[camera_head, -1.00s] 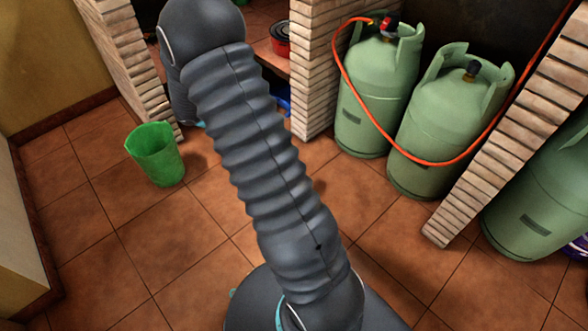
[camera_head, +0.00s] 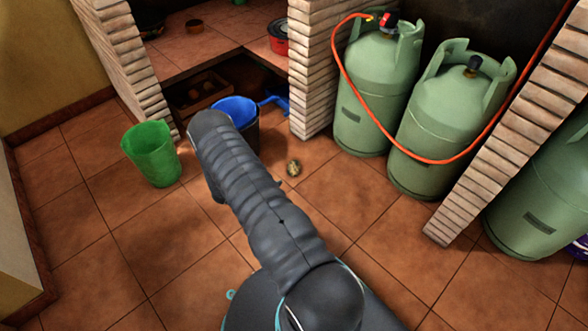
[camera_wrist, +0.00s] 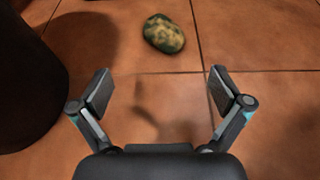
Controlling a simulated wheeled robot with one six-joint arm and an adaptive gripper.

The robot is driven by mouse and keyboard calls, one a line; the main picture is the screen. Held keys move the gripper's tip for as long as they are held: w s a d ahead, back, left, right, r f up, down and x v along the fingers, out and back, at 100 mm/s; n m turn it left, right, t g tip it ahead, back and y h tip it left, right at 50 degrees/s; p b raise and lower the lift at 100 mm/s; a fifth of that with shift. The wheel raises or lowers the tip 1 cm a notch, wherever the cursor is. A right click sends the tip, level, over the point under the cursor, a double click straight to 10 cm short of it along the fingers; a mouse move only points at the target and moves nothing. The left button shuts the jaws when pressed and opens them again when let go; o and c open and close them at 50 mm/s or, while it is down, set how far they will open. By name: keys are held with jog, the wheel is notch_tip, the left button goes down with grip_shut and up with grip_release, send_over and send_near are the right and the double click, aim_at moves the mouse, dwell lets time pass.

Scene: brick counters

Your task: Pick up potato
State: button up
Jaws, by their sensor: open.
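The potato (camera_wrist: 164,34) is a small oval with mottled green and yellow-brown skin. It lies on the tiled floor and also shows in the head view (camera_head: 293,168), right of my arm and near the foot of the brick pillar. My gripper (camera_wrist: 161,88) is open and empty in the wrist view. The potato lies beyond the fingertips, roughly centred between them and not touching them. In the head view my gripper is hidden behind my arm.
A dark bucket (camera_wrist: 28,80) stands close to the left finger; its blue inside (camera_head: 236,108) shows in the head view. A green bin (camera_head: 152,155) stands left. Green gas cylinders (camera_head: 376,90) with an orange hose and a brick pillar (camera_head: 316,70) stand at the right.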

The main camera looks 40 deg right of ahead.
aim_at(289, 170)
jog(key=x, duration=0.8)
jog(key=shift+s+b, duration=0.15)
jog(key=shift+b, duration=0.2)
jog(key=x, duration=0.4)
jog(key=shift+s+d+f+b, duration=0.1)
jog(key=shift+s+f+b, duration=0.2)
jog(key=shift+f, duration=0.1)
jog(key=shift+w+d+f, duration=0.1)
jog(key=shift+d, duration=0.3)
jog(key=c, duration=1.2)
